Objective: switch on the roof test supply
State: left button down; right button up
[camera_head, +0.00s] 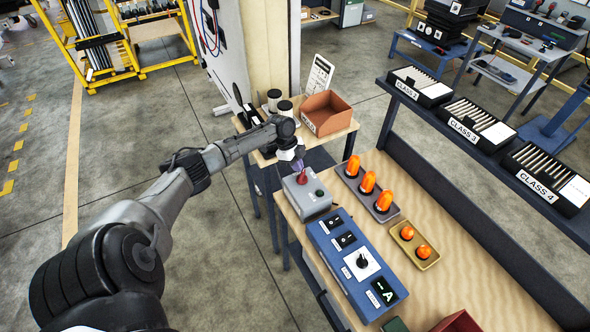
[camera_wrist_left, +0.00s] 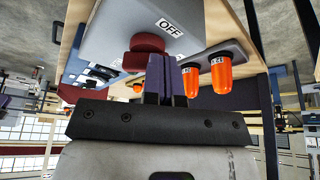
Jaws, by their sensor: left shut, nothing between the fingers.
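A grey box (camera_head: 308,198) with a red knob (camera_head: 302,176) and a small green button or lamp (camera_head: 320,193) stands on the wooden bench top. In the left wrist view the box (camera_wrist_left: 112,22) carries an OFF label (camera_wrist_left: 170,27) beside the red knob (camera_wrist_left: 140,55). My left gripper (camera_head: 297,166) is at the box. Its fingers (camera_wrist_left: 165,75) are shut and empty, right beside the knob; I cannot tell whether they touch it. The fingers partly hide the knob's side. My right gripper is not in view.
A blue panel (camera_head: 335,255) with switches and a green "A" display (camera_head: 384,291) lies in front of the box. Orange lamps stand on a grey plate (camera_head: 383,214) and a yellow plate (camera_head: 428,262) to the right. A brown bin (camera_head: 327,113) and jars stand behind.

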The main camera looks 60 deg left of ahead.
pick_arm(q)
jog(key=shift+w+f+m+b, duration=0.15)
jog(key=shift+w+m+b, duration=0.05)
jog(key=shift+m+b, duration=0.55)
jog(key=shift+g, duration=0.3)
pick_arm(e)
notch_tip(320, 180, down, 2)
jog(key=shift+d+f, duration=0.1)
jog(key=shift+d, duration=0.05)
pick_arm(q)
jog(key=shift+w+m+h+b, duration=0.1)
jog(key=shift+m+h+b, duration=0.25)
jog(key=shift+m, duration=0.2)
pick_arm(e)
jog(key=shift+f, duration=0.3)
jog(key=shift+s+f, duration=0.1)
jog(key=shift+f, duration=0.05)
pick_arm(q)
jog(key=shift+s+d+r+p, duration=0.1)
jog(key=shift+s+r+p, duration=0.1)
jog(key=shift+p, duration=0.15)
jog(key=shift+s+d+f+p, duration=0.1)
jog(key=shift+s+d+p, duration=0.15)
jog(key=shift+s+p, duration=0.35)
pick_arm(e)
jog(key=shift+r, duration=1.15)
pick_arm(q)
jog(key=shift+w+a, duration=0.1)
